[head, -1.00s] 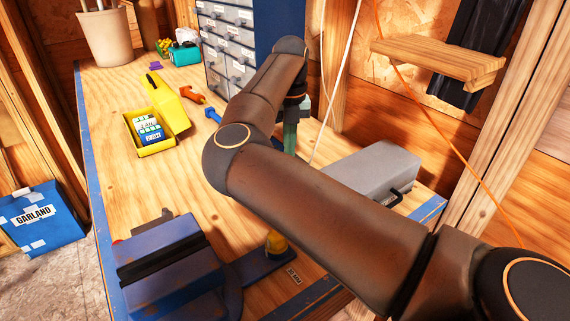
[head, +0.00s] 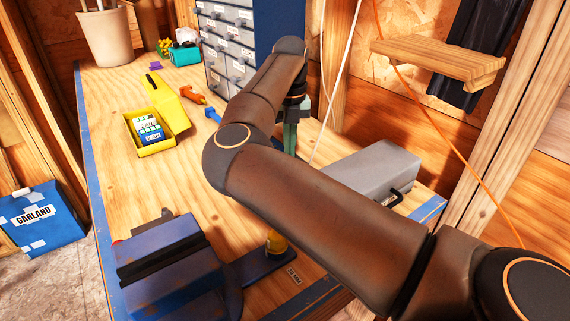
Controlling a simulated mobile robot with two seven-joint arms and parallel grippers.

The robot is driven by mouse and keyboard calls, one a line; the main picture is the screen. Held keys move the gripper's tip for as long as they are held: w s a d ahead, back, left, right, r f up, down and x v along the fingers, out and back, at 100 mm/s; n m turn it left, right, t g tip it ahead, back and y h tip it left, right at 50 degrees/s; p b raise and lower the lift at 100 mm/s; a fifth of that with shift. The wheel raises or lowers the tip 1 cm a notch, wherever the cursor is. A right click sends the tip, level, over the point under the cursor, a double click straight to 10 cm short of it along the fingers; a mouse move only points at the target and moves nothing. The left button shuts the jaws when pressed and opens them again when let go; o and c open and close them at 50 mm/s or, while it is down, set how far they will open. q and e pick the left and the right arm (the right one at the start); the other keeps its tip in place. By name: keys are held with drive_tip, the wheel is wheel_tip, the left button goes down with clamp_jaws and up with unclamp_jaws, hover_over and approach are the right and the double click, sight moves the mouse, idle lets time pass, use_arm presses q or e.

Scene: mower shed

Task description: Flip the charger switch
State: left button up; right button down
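No charger or switch can be made out in the head view. My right arm comes in from the lower right and reaches over the workbench (head: 110,185) toward the drawer cabinet. Its wrist end bends down behind the forearm, and a greenish upright part (head: 290,135) shows below it; I cannot tell whether that part belongs to my gripper. The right fingertips are hidden. A white cord (head: 332,85) runs down to the bench just right of the wrist. My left gripper is not in the picture.
A yellow case (head: 157,147) with battery packs (head: 148,130) lies open on the bench. A blue vise (head: 165,258) is at the front, a grey toolbox (head: 365,170) at the right. The drawer cabinet (head: 228,45) stands at the back. An orange cord (head: 440,125) hangs at the right.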

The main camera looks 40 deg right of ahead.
drive_tip(key=shift+f+b, duration=0.7)
drive_tip(key=shift+f, duration=0.25)
idle(0.6)
drive_tip(key=shift+r, duration=0.15)
drive_tip(key=shift+r+p, duration=2.4)
drive_tip(key=shift+r, duration=1.05)
